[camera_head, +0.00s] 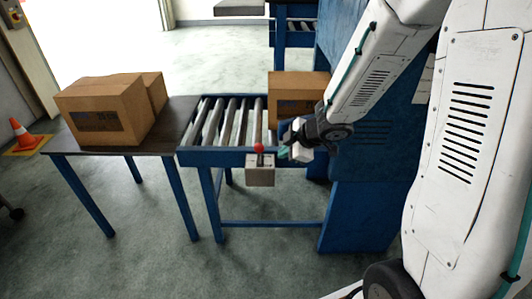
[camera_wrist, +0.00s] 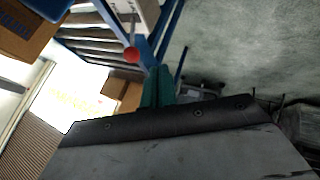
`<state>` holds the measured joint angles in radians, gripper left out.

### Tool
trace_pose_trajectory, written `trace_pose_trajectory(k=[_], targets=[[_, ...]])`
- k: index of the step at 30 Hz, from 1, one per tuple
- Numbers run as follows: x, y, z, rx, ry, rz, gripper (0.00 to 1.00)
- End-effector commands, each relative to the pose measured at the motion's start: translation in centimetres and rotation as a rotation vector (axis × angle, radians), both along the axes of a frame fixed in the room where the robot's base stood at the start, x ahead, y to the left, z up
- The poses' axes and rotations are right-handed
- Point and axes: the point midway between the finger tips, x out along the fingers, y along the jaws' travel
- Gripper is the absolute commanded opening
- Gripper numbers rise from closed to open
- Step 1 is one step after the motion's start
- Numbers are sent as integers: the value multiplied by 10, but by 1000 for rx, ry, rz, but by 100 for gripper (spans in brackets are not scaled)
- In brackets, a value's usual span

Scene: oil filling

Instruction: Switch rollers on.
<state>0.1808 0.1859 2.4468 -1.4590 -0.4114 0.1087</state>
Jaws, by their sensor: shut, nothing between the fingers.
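The roller conveyor (camera_head: 232,122) has a blue frame and grey rollers. A light grey control box (camera_head: 260,171) hangs on its front edge, with a lever ending in a red ball (camera_head: 258,148). In the wrist view the red ball (camera_wrist: 132,55) is close to my fingertips, with the pale box (camera_wrist: 128,14) behind it. My gripper (camera_head: 285,153) is just right of the red ball in the head view. Its teal fingers (camera_wrist: 158,88) are shut and hold nothing. I cannot tell whether they touch the lever.
A carton (camera_head: 296,98) sits at the conveyor's right end by a blue machine (camera_head: 370,170). Two cartons (camera_head: 100,110) stand on a dark table (camera_head: 172,125) at left. An orange cone (camera_head: 22,134) stands at far left. The floor in front is clear.

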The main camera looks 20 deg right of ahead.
Motion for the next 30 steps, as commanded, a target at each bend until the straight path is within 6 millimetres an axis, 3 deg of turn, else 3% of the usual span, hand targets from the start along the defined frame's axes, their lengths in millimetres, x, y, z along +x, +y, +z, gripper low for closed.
trace_pose_trajectory(k=[7, 20, 24, 30], targets=[[12, 10, -15, 20, -1, 5, 0], [57, 37, -79, 18, -2, 4, 0], [79, 31, -70, 17, -8, 3, 0], [93, 29, -68, 17, -5, 2, 0]])
